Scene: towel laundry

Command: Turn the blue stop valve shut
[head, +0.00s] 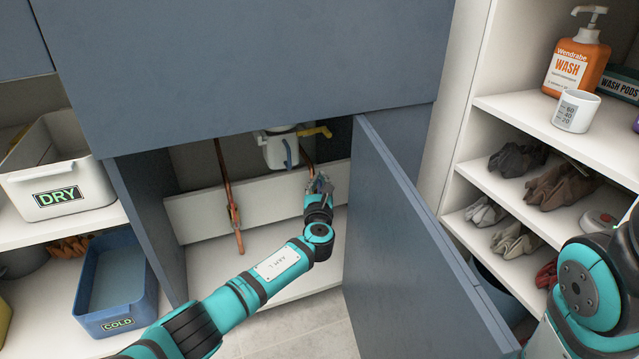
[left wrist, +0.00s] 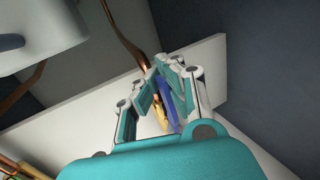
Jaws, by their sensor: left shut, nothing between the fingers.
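The blue stop valve shows in the left wrist view as a blue lever (left wrist: 168,98) on a brass body (left wrist: 159,113), at the foot of a copper pipe (left wrist: 130,42). In the head view my left gripper (head: 319,183) is inside the open cabinet, at the lower end of the right copper pipe (head: 306,159), and hides the valve there. In the wrist view my left gripper (left wrist: 165,68) is shut and empty. Its fingers overlap the blue lever in the picture; I cannot tell whether they touch it. My right gripper is out of view.
The cabinet door (head: 415,245) stands open just right of my left arm. A white fixture (head: 278,153) with a yellow lever (head: 316,131) hangs above the gripper. Another copper pipe (head: 229,190) runs down at the left. Shelves with a DRY bin (head: 88,181) and a COLD bin (head: 130,315) stand left.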

